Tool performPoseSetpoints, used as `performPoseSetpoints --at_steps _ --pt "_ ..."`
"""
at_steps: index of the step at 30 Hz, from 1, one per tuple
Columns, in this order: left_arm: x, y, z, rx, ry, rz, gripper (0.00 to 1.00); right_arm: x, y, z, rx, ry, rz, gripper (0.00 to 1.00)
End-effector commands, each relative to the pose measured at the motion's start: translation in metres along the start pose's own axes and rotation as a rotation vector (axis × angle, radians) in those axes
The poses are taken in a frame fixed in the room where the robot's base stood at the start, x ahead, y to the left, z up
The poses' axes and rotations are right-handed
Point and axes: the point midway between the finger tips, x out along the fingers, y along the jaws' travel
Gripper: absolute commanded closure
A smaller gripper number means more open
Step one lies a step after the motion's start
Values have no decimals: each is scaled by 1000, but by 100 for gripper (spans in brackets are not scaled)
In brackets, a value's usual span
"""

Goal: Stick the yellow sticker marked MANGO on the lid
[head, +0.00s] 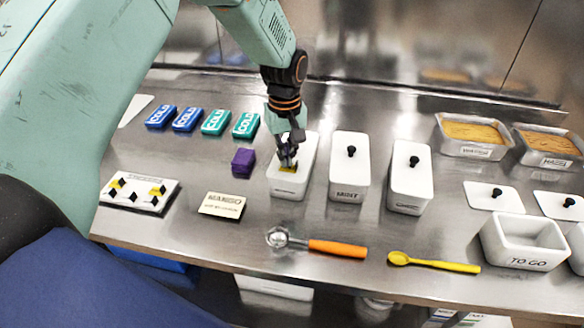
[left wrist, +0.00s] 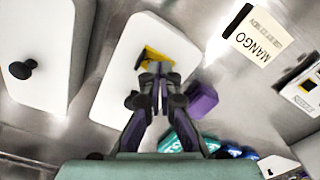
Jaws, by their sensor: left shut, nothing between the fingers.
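The yellow sticker (head: 287,168) is at the near end of the white lid (head: 308,150) of the leftmost tub, right under my left gripper (head: 288,157). In the left wrist view the sticker (left wrist: 152,57) shows just beyond the fingertips (left wrist: 157,68), over the lid (left wrist: 135,42). It looks slightly askew to the lid's edges. I cannot tell whether it lies fully flat, and its print is too small to read. My left gripper points down with its fingers shut and empty, hiding part of the sticker and lid. My right gripper is not in view.
A MANGO card (head: 222,205) and a white sheet with yellow and black pieces (head: 139,192) lie to the left. A purple block (head: 243,161) sits beside the tub. Other lidded tubs (head: 349,165) stand to the right. An orange-handled scoop (head: 337,248) lies in front.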

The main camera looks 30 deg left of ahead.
Motion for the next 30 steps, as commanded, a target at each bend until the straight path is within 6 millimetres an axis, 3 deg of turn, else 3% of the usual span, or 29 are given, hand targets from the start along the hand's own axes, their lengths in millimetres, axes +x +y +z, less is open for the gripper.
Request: performPoseSetpoints --at_steps 30 --pt "11 0 0 0 -1 -1 100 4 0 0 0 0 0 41"
